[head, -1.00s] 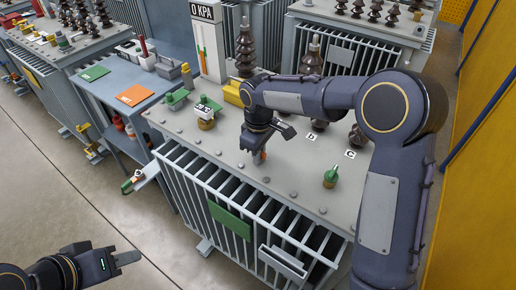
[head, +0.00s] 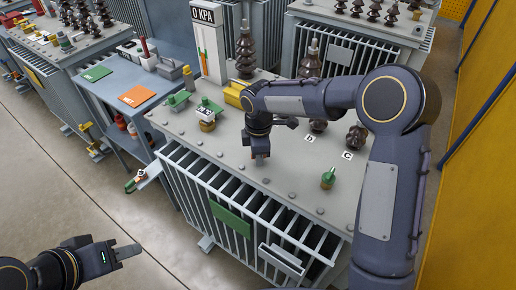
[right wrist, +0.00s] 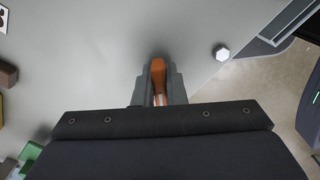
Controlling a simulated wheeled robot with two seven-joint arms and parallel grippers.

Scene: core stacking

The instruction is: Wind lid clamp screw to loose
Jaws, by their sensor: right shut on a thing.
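The grey transformer lid (head: 290,168) lies under my right arm, with several bolts along its front edge. My right gripper (head: 261,156) points down at the lid near that edge. In the right wrist view, it is shut on an orange part (right wrist: 158,76), which I take to be the clamp screw's handle. The orange part lies between the two grey fingers; its lower end is hidden by the gripper body. My left gripper (head: 128,252) is over the floor at the lower left, away from the transformer; its finger gap does not show clearly.
A hex bolt head (right wrist: 221,52) stands close to the right gripper. A green-topped fitting (head: 328,179) is to its right and brown bushings (head: 356,137) stand behind. A yellow part (head: 233,95) and a gauge column (head: 209,50) are at the back. A blue bench (head: 115,85) stands left.

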